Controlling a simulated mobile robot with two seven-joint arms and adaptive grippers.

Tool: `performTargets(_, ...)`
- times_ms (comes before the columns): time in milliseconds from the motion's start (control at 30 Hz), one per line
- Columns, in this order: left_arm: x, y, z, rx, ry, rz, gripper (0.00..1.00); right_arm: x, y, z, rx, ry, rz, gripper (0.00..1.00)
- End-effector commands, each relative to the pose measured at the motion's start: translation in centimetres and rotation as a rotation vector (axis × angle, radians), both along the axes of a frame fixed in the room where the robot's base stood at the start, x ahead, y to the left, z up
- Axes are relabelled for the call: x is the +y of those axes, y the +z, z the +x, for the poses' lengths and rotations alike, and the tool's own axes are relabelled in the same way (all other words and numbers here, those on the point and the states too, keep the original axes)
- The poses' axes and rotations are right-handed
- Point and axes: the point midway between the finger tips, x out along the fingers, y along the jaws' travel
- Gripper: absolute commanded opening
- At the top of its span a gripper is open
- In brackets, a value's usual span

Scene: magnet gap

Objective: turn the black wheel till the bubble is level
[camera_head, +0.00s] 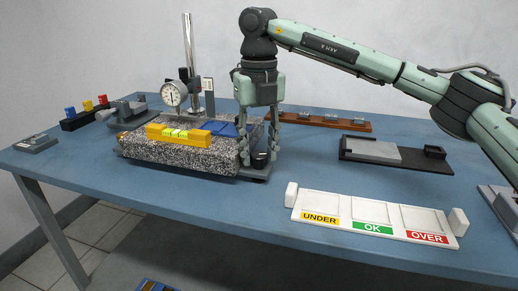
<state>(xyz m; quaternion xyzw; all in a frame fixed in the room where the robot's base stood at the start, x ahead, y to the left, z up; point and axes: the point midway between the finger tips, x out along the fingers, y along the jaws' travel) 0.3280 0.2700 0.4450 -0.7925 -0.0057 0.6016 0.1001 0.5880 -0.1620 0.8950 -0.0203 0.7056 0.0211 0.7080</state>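A yellow spirit level (203,139) with a green vial lies on a speckled granite block (170,153). The bubble is too small to read. The black wheel (260,160) is low at the block's right end, largely covered by my gripper. My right gripper (259,156) points straight down there, one finger on each side of the wheel. Whether its fingers press on the wheel or stand slightly apart cannot be made out. My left gripper is not in view.
A dial gauge (173,93) on a steel post stands behind the level. A white tray (352,229) marked UNDER, OK and OVER lies at the front right. A black fixture (395,154) and a brown rack (325,122) lie behind. Blue table (240,205) is clear in front.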

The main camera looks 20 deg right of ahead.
Motion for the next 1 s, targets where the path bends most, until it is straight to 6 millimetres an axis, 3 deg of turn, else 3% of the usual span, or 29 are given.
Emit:
performTargets(467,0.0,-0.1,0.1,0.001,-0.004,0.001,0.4,0.1,0.4,0.0,0.001,0.002,0.001,0.51)
performTargets(1000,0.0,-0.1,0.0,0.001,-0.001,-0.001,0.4,0.0,7.3,0.0,0.002,0.0,-0.001,0.51)
